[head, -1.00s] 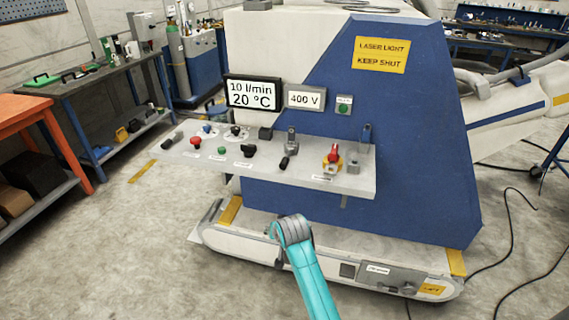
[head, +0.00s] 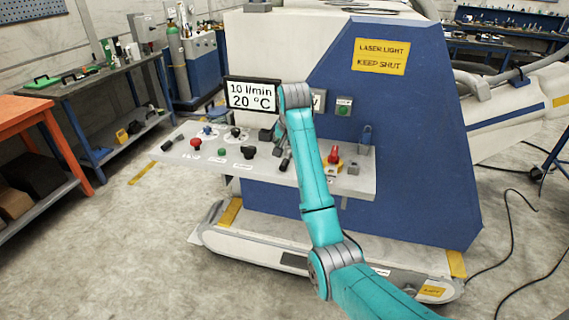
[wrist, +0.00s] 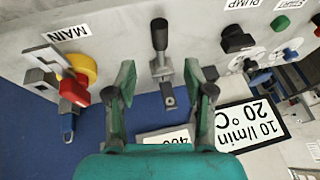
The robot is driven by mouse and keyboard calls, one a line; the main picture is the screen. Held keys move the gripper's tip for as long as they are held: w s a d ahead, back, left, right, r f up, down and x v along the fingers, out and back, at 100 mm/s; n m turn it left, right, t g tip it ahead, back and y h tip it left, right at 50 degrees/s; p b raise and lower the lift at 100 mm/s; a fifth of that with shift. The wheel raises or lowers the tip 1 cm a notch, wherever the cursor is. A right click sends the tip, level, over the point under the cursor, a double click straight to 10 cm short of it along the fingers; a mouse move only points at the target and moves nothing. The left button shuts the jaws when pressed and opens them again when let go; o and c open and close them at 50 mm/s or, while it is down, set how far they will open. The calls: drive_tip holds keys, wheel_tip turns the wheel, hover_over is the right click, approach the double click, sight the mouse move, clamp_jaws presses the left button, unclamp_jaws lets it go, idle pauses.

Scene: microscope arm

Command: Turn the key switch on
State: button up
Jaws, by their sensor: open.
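The control panel (head: 320,184) is a grey shelf on the front of the blue and white machine. No control on it is clearly readable as the key switch. A lever with a black handle (wrist: 160,35) stands on a grey base, beyond and between my fingertips. My gripper (wrist: 159,78) is open and empty in the wrist view; its fingers are apart and whether they touch anything is unclear. In the head view my arm hides the gripper and part of the panel's middle. A red handle on a yellow base (head: 333,162), labelled MAIN in the wrist view, is right of my arm.
Left on the panel are a red button (head: 196,143), a green button (head: 221,152) and a black knob (head: 249,152). The display (head: 250,93) rises behind. Open floor lies at left.

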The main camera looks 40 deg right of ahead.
sight(284, 163)
drive_tip(key=x, duration=1)
clamp_jaws()
